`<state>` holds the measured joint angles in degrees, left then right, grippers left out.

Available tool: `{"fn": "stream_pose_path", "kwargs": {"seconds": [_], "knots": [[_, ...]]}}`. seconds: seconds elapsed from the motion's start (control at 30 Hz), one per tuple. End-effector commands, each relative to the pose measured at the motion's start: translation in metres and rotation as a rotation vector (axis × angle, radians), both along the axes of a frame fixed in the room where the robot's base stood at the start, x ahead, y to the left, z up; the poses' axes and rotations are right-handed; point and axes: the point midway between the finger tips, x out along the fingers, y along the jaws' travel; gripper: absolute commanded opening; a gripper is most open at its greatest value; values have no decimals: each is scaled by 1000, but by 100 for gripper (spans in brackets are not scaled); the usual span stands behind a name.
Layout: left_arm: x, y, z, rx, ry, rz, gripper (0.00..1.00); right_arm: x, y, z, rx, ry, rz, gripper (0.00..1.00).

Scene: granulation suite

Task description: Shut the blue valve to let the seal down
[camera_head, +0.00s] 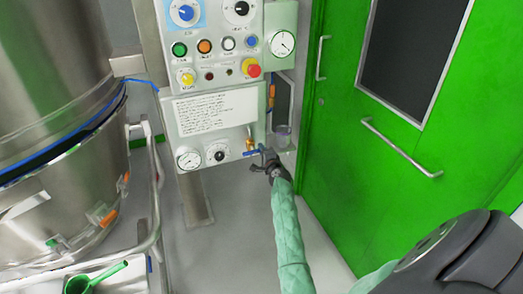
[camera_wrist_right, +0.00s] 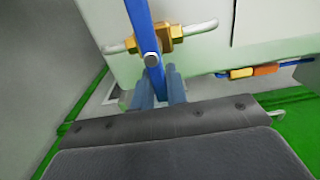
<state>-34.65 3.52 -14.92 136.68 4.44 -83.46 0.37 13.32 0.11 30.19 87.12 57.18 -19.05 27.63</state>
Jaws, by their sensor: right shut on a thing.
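The blue valve is a flat blue lever (camera_wrist_right: 139,17) on a brass body (camera_wrist_right: 163,38) in a thin metal pipe. In the wrist view the lever crosses the pipe at a steep angle. In the head view the lever (camera_head: 251,153) sits at the lower right corner of the control panel. My right gripper (camera_head: 266,161) is at the lever's right end. In the wrist view its fingers (camera_wrist_right: 158,88) are shut on the lever's near end, which they partly hide. My left gripper is out of view.
The control panel (camera_head: 216,112) carries dials, buttons and gauges. A green door (camera_head: 400,140) with metal handles stands at the right. A large steel vessel (camera_head: 60,190) with a rail fills the left. A green scoop (camera_head: 92,281) lies at the lower left. Grey floor is clear below the panel.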

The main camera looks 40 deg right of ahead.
Motion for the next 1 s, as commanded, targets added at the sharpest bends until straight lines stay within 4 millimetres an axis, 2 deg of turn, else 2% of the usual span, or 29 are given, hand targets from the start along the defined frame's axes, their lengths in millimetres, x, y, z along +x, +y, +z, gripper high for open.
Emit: {"fn": "stream_pose_path", "kwargs": {"seconds": [0.47, 0.5, 0.6, 0.87, 1.0], "knots": [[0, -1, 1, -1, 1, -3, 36, -1, 0, -3, 14, -1, -1, 0], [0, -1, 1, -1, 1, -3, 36, -1, 0, -3, 14, -1, -1, 21], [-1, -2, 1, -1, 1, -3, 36, -1, 0, -2, 13, -1, -1, 36], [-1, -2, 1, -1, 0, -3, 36, -1, 0, -1, 13, -2, 0, 36], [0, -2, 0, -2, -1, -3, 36, -9, 2, -2, 13, -2, 0, 36]]}}
